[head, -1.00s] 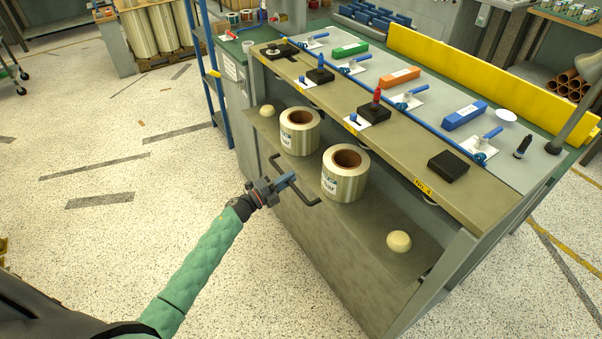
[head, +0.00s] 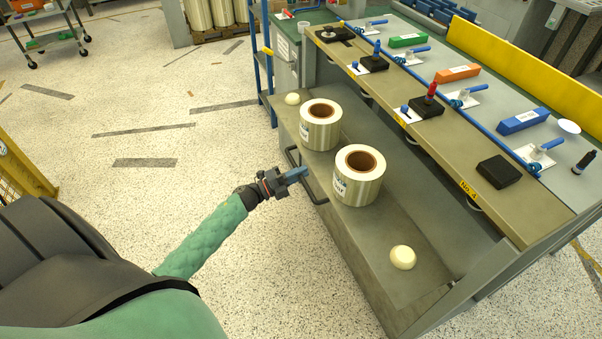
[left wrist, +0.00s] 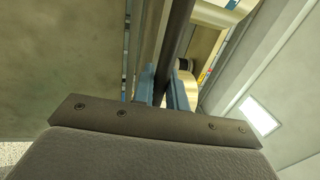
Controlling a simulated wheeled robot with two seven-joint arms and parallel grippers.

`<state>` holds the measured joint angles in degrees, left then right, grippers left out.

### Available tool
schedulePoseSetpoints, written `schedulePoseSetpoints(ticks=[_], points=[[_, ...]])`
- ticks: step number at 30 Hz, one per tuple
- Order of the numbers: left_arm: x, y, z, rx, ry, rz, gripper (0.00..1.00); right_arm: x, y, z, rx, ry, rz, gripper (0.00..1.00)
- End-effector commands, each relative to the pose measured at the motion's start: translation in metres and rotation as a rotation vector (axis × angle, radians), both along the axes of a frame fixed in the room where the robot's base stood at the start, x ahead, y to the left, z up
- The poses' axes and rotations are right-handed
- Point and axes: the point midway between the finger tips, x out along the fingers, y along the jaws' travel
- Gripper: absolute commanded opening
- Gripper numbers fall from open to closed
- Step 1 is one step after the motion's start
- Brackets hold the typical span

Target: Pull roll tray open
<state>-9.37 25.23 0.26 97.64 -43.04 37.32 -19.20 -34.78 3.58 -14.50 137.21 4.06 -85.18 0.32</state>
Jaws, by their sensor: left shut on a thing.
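The roll tray (head: 372,222) is a grey drawer under the workbench, standing out from it in the head view. Two rolls of clear film, a far roll (head: 320,128) and a near roll (head: 357,180), stand upright on it. A dark bar handle (head: 313,192) is on its front. My left gripper (head: 298,174) is at the handle, its blue fingers shut on the bar. In the left wrist view the bar (left wrist: 179,35) runs between the two fingers (left wrist: 163,92). My right gripper is not in view.
Pale round knobs sit at the tray's far end (head: 292,99) and near end (head: 403,257). The worktop (head: 455,150) above carries stamps, clamps and coloured blocks. A blue rack post (head: 268,60) stands beyond the bench.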

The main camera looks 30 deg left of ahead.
Motion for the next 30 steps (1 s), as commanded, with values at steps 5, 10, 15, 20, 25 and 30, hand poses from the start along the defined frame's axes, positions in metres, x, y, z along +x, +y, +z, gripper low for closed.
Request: schedulePoseSetpoints(ticks=[5, 10, 15, 20, 25, 30], points=[[0.000, 0.000, 0.000, 0.000, 0.000, 0.001, 0.34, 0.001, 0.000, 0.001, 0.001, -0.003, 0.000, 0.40], [0.000, 0.000, 0.000, 0.000, 0.000, 0.001, 0.34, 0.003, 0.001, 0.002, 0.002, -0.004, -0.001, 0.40], [-0.002, 0.002, -0.001, 0.000, 0.000, 0.001, 0.34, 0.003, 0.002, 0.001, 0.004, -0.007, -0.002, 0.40], [-0.016, 0.012, -0.006, 0.000, 0.001, 0.001, 0.34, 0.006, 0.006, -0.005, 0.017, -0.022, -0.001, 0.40], [-0.036, 0.028, -0.012, 0.001, 0.002, 0.001, 0.34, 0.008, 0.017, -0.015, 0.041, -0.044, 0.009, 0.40], [-0.052, 0.041, -0.015, 0.000, 0.001, 0.001, 0.34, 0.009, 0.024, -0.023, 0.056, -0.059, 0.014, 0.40]])
